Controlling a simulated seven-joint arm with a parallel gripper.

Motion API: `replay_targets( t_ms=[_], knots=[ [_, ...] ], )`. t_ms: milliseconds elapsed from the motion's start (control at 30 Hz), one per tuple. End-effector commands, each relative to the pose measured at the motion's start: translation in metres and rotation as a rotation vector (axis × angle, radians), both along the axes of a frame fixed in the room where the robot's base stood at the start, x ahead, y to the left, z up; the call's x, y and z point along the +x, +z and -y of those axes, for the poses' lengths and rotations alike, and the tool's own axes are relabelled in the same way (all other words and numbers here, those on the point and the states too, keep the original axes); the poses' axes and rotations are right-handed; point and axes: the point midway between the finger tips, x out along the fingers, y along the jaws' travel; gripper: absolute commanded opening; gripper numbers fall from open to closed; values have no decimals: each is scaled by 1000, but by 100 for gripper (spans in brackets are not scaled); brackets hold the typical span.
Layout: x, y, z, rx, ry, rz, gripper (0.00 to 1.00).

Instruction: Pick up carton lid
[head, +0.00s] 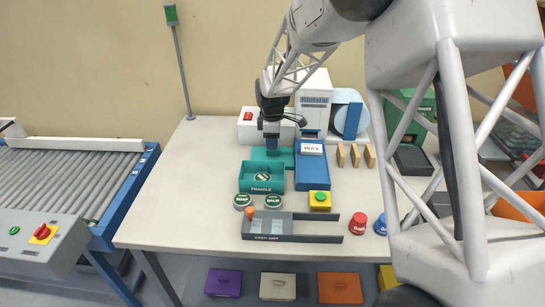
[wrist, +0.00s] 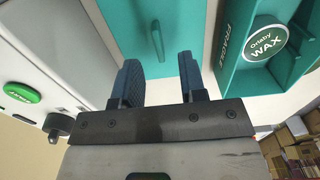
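The teal carton lid (head: 285,153) lies flat on the table behind the open teal carton (head: 262,188). In the wrist view the lid (wrist: 178,22) shows an upright teal handle (wrist: 157,40). My gripper (head: 271,146) points down over the lid, and its tips partly hide it in the head view. In the wrist view my gripper (wrist: 160,66) is open and empty, with the handle beyond the gap between its two blue fingers. The carton (wrist: 268,75) is beside the lid and holds a round WAX tin (wrist: 267,44).
A blue tray (head: 312,174) with a WAX label stands right of the carton. A white machine (head: 312,100) stands behind. SOAP (head: 243,201) and BALM (head: 275,201) tins, a yellow block (head: 320,201) and a grey holder (head: 300,238) are in front. The table's left side is clear.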

Motion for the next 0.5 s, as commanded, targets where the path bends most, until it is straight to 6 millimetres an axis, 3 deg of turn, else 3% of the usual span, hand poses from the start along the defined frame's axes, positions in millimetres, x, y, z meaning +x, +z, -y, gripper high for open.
replay_targets(
  t_ms=[233,500],
  knots=[
    [1,-30,1,-1,0,-2,38],
    [1,-41,1,0,0,0,38]
  ],
)
